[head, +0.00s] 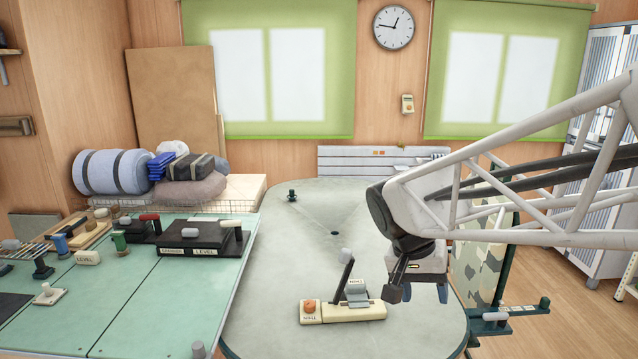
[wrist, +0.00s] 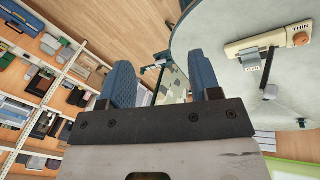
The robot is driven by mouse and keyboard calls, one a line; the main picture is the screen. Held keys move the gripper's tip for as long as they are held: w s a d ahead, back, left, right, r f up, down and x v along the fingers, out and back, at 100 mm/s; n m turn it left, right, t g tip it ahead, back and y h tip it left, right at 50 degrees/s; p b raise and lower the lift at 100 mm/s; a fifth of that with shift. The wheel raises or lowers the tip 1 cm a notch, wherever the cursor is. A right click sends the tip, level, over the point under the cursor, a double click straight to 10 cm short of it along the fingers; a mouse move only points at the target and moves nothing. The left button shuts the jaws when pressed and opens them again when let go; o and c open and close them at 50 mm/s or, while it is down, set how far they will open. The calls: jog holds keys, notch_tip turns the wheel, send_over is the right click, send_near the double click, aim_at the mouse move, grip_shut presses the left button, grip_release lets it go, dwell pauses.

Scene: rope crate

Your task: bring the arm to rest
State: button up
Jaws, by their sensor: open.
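My gripper (head: 426,293) hangs fingers-down at the end of my arm, over the right front part of the grey-green rounded table (head: 270,300). Its two blue fingers also show in the wrist view (wrist: 165,82), spread apart with nothing between them. A cream lever board (head: 342,311) lies on the table to the left of my gripper. It bears an orange knob and a label reading THIN, and also shows in the wrist view (wrist: 266,40). Its dark lever stands tilted. The gripper is apart from the board. My arm hides part of the table's right side.
A green bench (head: 150,285) on the left holds a black LEVEL box (head: 190,238) and several knobbed parts. Behind it, rolled blankets (head: 112,172) lie over a wire basket. A camouflage panel (head: 482,255) stands close to the right of the gripper. The table's middle is clear.

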jog(key=s+f+n+t+y, duration=0.2)
jog(key=s+n+y, duration=0.1)
jog(key=s, duration=1.3)
jog(key=shift+n+t+y, duration=0.3)
jog(key=shift+n, duration=0.6)
